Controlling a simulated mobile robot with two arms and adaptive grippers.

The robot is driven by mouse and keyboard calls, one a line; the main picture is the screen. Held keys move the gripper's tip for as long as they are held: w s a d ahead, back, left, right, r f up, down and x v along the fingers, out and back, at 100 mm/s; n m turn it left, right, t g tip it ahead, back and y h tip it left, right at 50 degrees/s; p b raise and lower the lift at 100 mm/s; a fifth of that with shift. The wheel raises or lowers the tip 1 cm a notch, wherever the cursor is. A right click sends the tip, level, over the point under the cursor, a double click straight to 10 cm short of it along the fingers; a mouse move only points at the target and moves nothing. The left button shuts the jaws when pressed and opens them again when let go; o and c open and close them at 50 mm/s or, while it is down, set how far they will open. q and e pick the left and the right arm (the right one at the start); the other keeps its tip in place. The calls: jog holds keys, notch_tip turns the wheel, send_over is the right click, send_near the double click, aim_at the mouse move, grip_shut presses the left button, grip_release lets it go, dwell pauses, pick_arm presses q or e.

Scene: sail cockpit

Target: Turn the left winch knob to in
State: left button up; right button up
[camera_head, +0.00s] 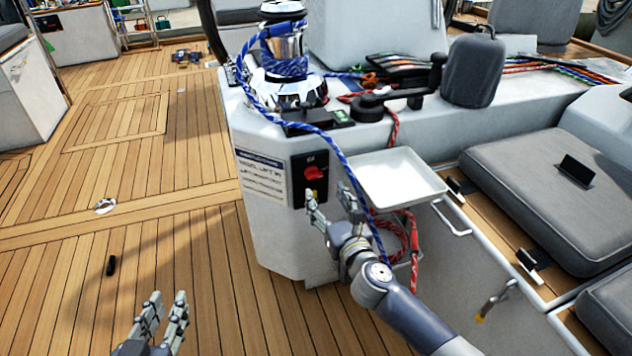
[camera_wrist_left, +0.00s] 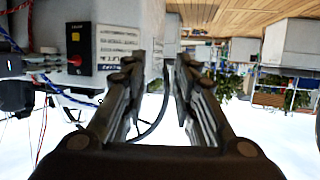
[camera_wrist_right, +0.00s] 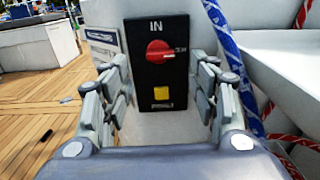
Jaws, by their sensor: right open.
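A red knob (camera_head: 315,173) sits on a black switch panel (camera_head: 311,192) on the front of the white winch pedestal. In the right wrist view the knob (camera_wrist_right: 160,51) is close, with "IN" above it and a yellow square below; its pale pointer mark is towards the right. My right gripper (camera_head: 330,197) is open in front of the panel, fingers either side of it and apart from the knob. My left gripper (camera_head: 164,312) is open and empty, low over the deck. The left wrist view shows the knob (camera_wrist_left: 75,61) far off.
A chrome winch (camera_head: 285,60) with blue rope stands on the pedestal. The blue rope (camera_head: 349,170) hangs just right of the panel. A white tray (camera_head: 400,178) and red rope (camera_head: 412,238) are further right. The teak deck (camera_head: 80,235) at left is mostly clear.

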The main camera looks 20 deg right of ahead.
aim_at(316, 177)
jog(key=w+b, duration=0.1)
jog(key=w, duration=0.5)
jog(key=shift+w+a+f+b, duration=0.1)
jog(key=shift+w+b, duration=0.2)
jog(key=shift+w, duration=0.1)
pick_arm(q)
notch_tip(316, 177, up, 9)
jog(key=w+d+t+h, duration=0.1)
jog(key=t, duration=0.4)
jog(key=shift+w+d+r+h, duration=0.15)
jog(key=shift+w+d+h, duration=0.15)
jog(key=shift+d+h, duration=0.1)
pick_arm(e)
jog(key=shift+w, duration=0.5)
jog(key=c, duration=1.1)
